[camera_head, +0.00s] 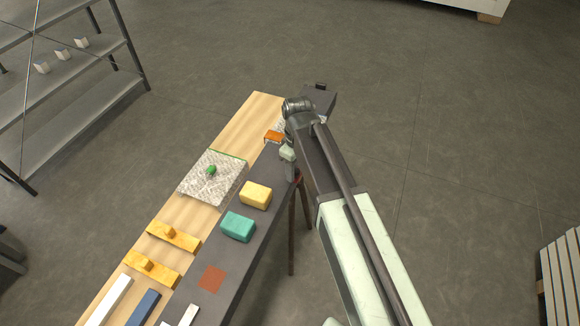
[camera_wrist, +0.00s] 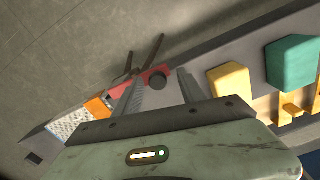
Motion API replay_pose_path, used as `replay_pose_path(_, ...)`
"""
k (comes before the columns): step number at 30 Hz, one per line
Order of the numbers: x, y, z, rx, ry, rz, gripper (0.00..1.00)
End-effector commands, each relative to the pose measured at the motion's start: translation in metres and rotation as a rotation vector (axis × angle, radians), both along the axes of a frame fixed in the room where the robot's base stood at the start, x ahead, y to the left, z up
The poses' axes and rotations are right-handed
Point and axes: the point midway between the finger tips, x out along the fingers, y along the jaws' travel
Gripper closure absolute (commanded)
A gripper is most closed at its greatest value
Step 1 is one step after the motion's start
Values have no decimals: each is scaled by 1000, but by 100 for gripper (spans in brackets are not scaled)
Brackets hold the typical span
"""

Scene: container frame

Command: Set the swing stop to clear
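A red bar (camera_wrist: 171,69) with a dark round knob (camera_wrist: 158,79) shows in the wrist view; I take it to be the swing stop. It lies at the edge of the dark grey strip, partly hidden behind my fingers. Whether it stands at clear cannot be told. My gripper (camera_wrist: 160,92) is open, with its two fingers apart and the knob in line with the gap. Contact cannot be told. In the head view my gripper (camera_head: 290,168) hangs over the strip's right edge, and only a small bit of red shows by it.
A yellow block (camera_head: 256,195) and a teal block (camera_head: 238,227) stand on the dark strip (camera_head: 262,250) close by. An orange block (camera_head: 273,137) lies beyond my gripper. A speckled board (camera_head: 213,187) with a green knob lies left. Floor is open to the right.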

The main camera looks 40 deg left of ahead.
Motion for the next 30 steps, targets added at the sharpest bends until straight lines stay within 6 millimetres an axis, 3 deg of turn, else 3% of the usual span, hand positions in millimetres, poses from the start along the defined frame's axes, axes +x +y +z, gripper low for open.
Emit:
replay_pose_path(8,-3,3,7,1,-1,5,52)
replay_pose_path(21,-6,2,77,0,-1,3,52)
replay_pose_path(30,-6,2,78,0,-1,2,52)
